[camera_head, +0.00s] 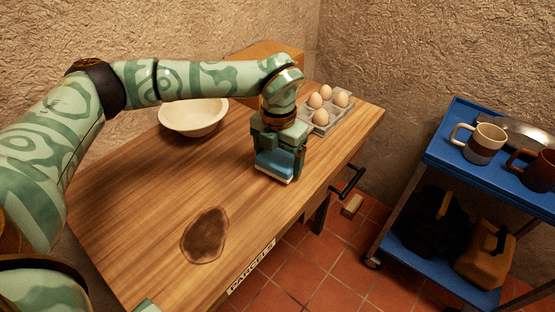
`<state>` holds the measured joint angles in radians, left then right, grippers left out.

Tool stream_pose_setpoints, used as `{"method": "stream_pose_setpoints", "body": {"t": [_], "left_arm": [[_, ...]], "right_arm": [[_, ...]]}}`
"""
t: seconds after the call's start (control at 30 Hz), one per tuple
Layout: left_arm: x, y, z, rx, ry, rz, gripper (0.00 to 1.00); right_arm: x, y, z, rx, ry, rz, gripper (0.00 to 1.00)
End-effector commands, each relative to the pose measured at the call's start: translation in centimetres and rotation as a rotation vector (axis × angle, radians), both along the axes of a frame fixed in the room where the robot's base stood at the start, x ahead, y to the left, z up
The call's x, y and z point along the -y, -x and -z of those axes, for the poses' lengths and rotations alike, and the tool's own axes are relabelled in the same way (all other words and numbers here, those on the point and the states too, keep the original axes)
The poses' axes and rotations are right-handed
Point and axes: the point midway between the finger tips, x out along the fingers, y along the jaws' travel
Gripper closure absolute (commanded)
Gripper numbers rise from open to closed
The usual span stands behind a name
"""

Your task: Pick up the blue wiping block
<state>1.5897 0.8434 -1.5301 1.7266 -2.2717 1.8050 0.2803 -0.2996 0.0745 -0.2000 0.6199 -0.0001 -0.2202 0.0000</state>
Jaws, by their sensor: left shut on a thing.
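The blue wiping block (275,165), with a pale underside, is on or just above the wooden table near its right front edge. I cannot tell whether it touches the wood. My left gripper (279,152) points down over it and is shut on it, with a finger at each side. The gripper and wrist hide the top of the block. My right gripper is not in view.
A brown stain (206,236) lies on the table (150,215). A cream bowl (194,118), a grey egg tray (337,117) with several eggs and a box (262,54) stand behind. A blue cart (440,150) with mugs stands right, apart from the table.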

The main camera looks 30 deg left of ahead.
Motion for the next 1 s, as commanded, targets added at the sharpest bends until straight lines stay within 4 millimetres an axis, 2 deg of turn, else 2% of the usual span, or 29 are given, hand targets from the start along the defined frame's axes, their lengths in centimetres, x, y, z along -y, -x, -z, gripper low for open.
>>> {"method": "stream_pose_setpoints", "body": {"t": [0.03,0.13,0.33,0.5,0.63,0.8,1.0], "left_arm": [[0.0,0.0,-1.6,0.008,0.000,0.000,0.41],[1.1,0.0,-3.5,0.010,0.001,0.004,0.41],[5.4,0.1,-8.7,0.010,0.001,0.004,0.41],[10.0,0.2,-10.3,0.006,0.001,0.004,0.41],[12.3,0.3,-11.1,0.005,0.000,0.002,0.41],[13.8,0.3,-11.6,0.002,0.000,-0.001,0.41],[14.0,0.3,-11.6,0.002,0.000,-0.002,0.41]], "right_arm": [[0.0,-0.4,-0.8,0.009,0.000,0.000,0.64],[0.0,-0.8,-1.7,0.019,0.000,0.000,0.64],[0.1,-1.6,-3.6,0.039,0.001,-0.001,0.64],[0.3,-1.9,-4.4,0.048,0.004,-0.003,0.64],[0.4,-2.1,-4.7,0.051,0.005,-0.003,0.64],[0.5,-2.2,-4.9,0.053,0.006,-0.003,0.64],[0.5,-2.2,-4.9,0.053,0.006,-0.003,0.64]]}}
